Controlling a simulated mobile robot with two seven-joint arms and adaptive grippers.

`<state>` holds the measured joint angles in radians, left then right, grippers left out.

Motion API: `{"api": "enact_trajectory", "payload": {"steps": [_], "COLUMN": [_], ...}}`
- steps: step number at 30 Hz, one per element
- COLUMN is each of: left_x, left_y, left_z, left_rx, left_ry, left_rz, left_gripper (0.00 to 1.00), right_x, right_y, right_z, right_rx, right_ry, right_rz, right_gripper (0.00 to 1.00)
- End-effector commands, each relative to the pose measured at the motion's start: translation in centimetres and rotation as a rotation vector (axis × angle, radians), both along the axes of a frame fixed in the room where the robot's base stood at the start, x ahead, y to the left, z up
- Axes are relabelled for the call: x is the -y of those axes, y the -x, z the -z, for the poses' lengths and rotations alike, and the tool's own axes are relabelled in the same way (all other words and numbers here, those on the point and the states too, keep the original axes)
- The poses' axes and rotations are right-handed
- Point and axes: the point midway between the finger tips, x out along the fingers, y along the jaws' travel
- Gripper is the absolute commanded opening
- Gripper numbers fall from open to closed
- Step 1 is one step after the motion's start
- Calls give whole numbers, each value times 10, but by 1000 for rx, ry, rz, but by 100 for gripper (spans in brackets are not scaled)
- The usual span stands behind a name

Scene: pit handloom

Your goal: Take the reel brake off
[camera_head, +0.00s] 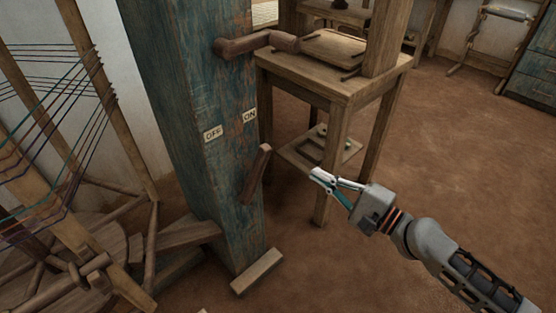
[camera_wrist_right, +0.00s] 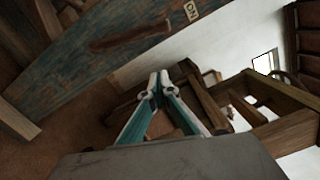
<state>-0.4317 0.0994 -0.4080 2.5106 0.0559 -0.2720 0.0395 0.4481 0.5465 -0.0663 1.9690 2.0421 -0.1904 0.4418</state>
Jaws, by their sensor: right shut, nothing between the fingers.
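The reel brake is a short brown wooden lever (camera_head: 256,174) on the blue wooden post (camera_head: 195,110). It leans, with its upper end toward the right, below the ON label (camera_head: 250,115). The OFF label (camera_head: 213,132) is to the left of ON. In the right wrist view the lever (camera_wrist_right: 130,36) also shows on the post, beside the ON label (camera_wrist_right: 191,11). My right gripper (camera_head: 318,176) is shut and empty, to the right of the lever and apart from it. My left gripper is not in view.
A wooden crank handle (camera_head: 256,44) sticks out from the post above the labels. A wooden table (camera_head: 343,81) stands behind my right gripper. A warping frame with coloured threads (camera_head: 60,130) fills the left. Open brown floor (camera_head: 450,150) lies to the right.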

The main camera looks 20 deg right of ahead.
Motion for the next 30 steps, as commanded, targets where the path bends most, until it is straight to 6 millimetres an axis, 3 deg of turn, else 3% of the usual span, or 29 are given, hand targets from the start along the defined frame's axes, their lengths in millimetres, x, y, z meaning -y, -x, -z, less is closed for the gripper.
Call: {"api": "enact_trajectory", "payload": {"steps": [19, 24, 30], "left_x": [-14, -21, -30], "left_y": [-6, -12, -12], "left_z": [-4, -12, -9], "left_rx": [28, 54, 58], "left_ry": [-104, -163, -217], "left_rz": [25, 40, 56], "left_gripper": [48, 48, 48], "right_x": [-41, -65, -76], "right_y": [-93, -85, -82], "right_z": [-4, -16, -16], "right_rx": [2, 6, 2], "right_ry": [1, 0, 1], "right_rz": [-1, -1, -1], "right_gripper": [0, 0, 0]}}
